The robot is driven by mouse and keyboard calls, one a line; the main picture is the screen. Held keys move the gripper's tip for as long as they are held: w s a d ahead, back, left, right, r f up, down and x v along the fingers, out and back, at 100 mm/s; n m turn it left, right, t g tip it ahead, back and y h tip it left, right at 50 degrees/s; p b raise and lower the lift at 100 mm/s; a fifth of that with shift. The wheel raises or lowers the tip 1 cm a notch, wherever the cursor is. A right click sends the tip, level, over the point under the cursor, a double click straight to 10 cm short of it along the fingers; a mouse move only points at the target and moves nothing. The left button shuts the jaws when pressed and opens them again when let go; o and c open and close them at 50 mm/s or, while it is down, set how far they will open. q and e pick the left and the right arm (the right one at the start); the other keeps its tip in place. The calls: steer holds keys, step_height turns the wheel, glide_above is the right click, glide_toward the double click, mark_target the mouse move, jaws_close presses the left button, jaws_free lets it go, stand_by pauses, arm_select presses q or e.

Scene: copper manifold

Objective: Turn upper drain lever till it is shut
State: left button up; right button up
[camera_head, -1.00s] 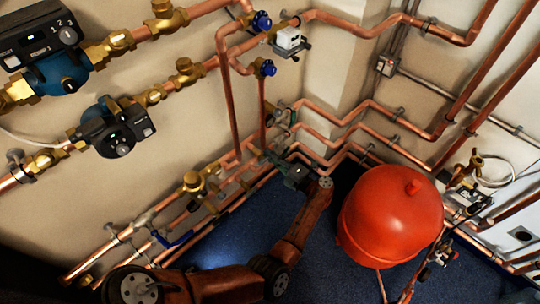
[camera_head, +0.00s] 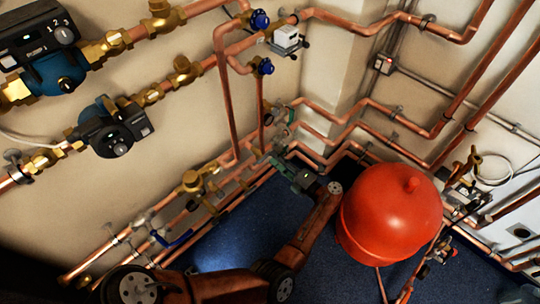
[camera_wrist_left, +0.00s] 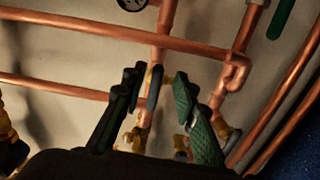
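My left gripper (camera_head: 281,162) is at the pipes in the corner, left of the red tank. In the left wrist view its two green-black fingers (camera_wrist_left: 157,82) are apart. A short dark blue-grey lever (camera_wrist_left: 154,88) shows between them, in front of a vertical copper pipe; it looks like the drain lever, but I cannot tell whether the fingers touch it. A green lever (camera_wrist_left: 281,18) hangs at the upper right of the wrist view. In the head view a green-handled valve (camera_head: 290,116) sits just above the gripper. My right gripper is not in view.
A red tank (camera_head: 390,215) stands close right of my left forearm. Copper pipes (camera_head: 350,110) run along both walls. Pumps (camera_head: 112,130) and brass valves (camera_head: 192,180) line the left wall. A blue lever (camera_head: 175,240) is low on the left. Blue floor (camera_head: 240,225) is clear beside the arm.

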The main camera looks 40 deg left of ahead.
arm_select(q)
steer(key=d, duration=0.8)
steer(key=shift+s, duration=0.35)
steer(key=shift+a, duration=0.1)
